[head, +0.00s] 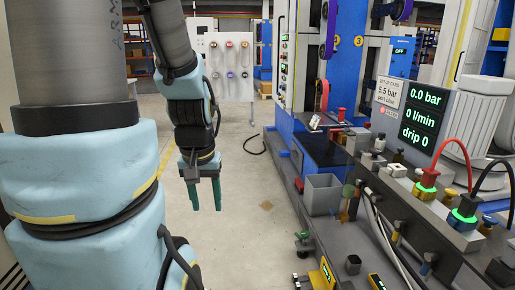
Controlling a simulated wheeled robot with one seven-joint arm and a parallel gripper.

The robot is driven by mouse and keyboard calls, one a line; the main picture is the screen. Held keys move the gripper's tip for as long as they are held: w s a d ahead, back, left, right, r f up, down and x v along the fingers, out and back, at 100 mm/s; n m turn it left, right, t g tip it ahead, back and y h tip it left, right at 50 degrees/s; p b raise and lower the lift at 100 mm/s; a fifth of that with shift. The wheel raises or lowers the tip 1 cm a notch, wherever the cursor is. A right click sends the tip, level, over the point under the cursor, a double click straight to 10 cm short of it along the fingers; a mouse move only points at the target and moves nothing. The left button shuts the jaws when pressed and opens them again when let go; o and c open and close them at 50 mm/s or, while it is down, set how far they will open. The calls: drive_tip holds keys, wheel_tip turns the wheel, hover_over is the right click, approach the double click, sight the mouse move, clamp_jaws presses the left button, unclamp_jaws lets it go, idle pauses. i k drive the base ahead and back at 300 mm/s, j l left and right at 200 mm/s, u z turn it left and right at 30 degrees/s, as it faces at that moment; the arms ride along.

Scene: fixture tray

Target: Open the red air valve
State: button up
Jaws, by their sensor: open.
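My gripper (206,200) hangs over open floor left of the machine bench, with its teal fingers pointing down, apart and empty. It is well clear of the bench and touches nothing. On the bench at the right, a red fitting (429,178) with a red hose and a lit green ring stands on a grey block. A small red knob (341,113) stands farther back on the bench. I cannot tell which red part is the air valve. A display (409,115) reads 0.0 bar, 0 l/min, drip 0. A set-up card (388,93) reads 5.5 bar, port blue.
A black-hosed fitting (464,215) with a green ring stands right of the red one. A grey bin (321,194) and several small fittings line the bench's near edge. A black cable (254,144) lies on the floor. The floor between my arm and the bench is mostly clear.

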sight(330, 130)
drive_tip(key=i, duration=2)
drive_tip(key=i+z, duration=0.25)
drive_tip(key=i, duration=0.2)
drive_tip(key=i+j+z, duration=0.25)
drive_tip(key=i, duration=0.2)
drive_tip(key=i+j+z, duration=0.25)
drive_tip(key=i, duration=0.2)
drive_tip(key=i+j+z, duration=0.25)
drive_tip(key=i+j, duration=0.05)
drive_tip(key=i, duration=0.1)
